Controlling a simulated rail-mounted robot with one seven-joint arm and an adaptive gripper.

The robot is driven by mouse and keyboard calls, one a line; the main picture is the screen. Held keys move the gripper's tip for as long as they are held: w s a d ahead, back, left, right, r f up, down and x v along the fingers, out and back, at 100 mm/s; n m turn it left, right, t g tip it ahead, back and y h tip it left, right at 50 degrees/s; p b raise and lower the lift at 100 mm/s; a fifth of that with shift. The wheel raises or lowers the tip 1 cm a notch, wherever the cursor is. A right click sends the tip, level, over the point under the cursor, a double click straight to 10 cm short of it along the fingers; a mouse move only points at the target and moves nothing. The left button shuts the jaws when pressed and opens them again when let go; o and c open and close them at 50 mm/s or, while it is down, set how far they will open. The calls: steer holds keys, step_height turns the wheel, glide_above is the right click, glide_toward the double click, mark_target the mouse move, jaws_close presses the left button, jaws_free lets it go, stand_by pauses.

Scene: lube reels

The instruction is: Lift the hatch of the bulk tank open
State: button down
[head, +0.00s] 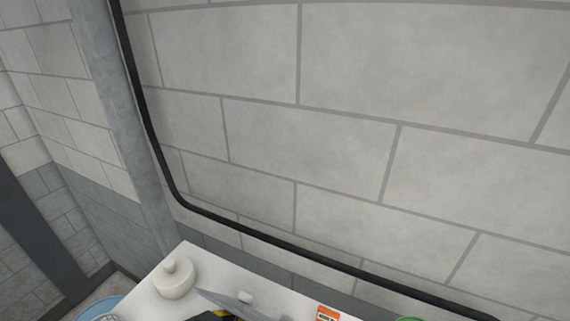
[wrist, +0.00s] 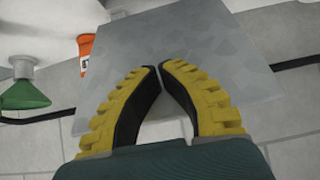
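The white top of the bulk tank (head: 150,290) shows along the bottom of the head view. A grey plate (head: 228,299), which looks like its hatch, stands tilted there, mostly cut off by the frame edge. In the wrist view the grey plate (wrist: 200,45) fills the space just beyond my fingertips. My gripper (wrist: 159,68) has yellow and black fingers with the tips almost meeting and nothing visible between them. I cannot tell whether the tips touch the plate. In the head view only a bit of black and yellow shows beside the plate.
A cream knobbed cap (head: 173,280) stands on the tank top at left. A black hose (head: 270,238) runs along the block wall. A blue rim (head: 95,308) shows lower left.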

mark_target(242, 302)
steer(key=shift+r, duration=0.1)
steer(key=shift+w+d+r+p, duration=0.25)
steer(key=shift+w+r, duration=0.05)
steer(key=shift+w, duration=0.2)
steer(key=shift+w+d+r+p, duration=0.25)
steer(key=shift+w, duration=0.3)
steer(key=shift+w+d+r+p, duration=0.25)
steer(key=shift+w+r, duration=0.05)
steer(key=shift+w, duration=0.3)
steer(key=shift+w+d+r+p, duration=0.15)
steer(key=shift+w+d, duration=0.15)
steer(key=shift+w, duration=0.3)
steer(key=shift+w+d+r+p, duration=0.15)
steer(key=shift+w+d, duration=0.1)
steer(key=shift+w, duration=0.35)
steer(key=shift+w+d+r+p, duration=0.15)
steer(key=shift+w+d, duration=0.15)
steer(key=shift+w, duration=0.3)
